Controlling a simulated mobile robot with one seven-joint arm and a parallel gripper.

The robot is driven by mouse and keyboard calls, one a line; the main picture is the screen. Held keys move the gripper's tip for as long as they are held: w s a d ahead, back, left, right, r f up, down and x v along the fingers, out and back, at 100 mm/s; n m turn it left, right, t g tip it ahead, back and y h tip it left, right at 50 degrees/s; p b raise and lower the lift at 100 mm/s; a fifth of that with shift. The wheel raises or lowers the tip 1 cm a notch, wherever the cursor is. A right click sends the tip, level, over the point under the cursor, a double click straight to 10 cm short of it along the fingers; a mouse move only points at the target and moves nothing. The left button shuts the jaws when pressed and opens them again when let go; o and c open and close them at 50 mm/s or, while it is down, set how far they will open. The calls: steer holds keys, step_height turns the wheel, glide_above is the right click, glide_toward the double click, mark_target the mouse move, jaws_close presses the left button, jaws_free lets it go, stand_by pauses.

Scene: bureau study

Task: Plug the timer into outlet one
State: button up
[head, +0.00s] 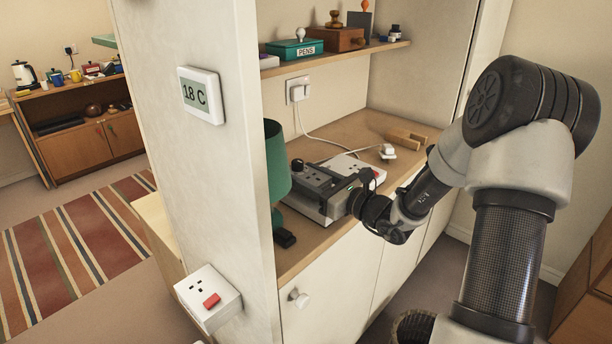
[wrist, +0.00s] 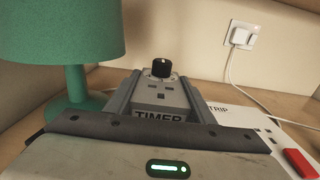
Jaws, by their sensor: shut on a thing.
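My gripper (head: 318,180) is shut on the timer (wrist: 163,97), a grey block with a black knob, socket holes on its face and the label TIMER. The black knob also shows at the gripper's far left end in the head view (head: 297,164). The timer is over or close to the left part of the white power strip (head: 347,163); I cannot tell whether it touches. The strip, with partly hidden lettering, also shows right of my gripper in the wrist view (wrist: 279,131). Its left outlets are hidden, and no outlet numbers are readable.
A green lamp (head: 277,165) stands close on the left. A white plug (head: 388,151) and wooden block (head: 406,138) are to the right. A cable runs from the wall socket (head: 298,91). A red switch (wrist: 300,163) is on the strip. A shelf (head: 335,59) hangs above.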

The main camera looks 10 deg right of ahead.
steer(key=shift+f, duration=0.15)
steer(key=o, duration=1.3)
steer(key=shift+c, duration=0.2)
steer(key=shift+f, duration=0.1)
steer(key=shift+s+f, duration=0.1)
steer(key=shift+r+p, duration=2.75)
steer(key=shift+r, duration=1)
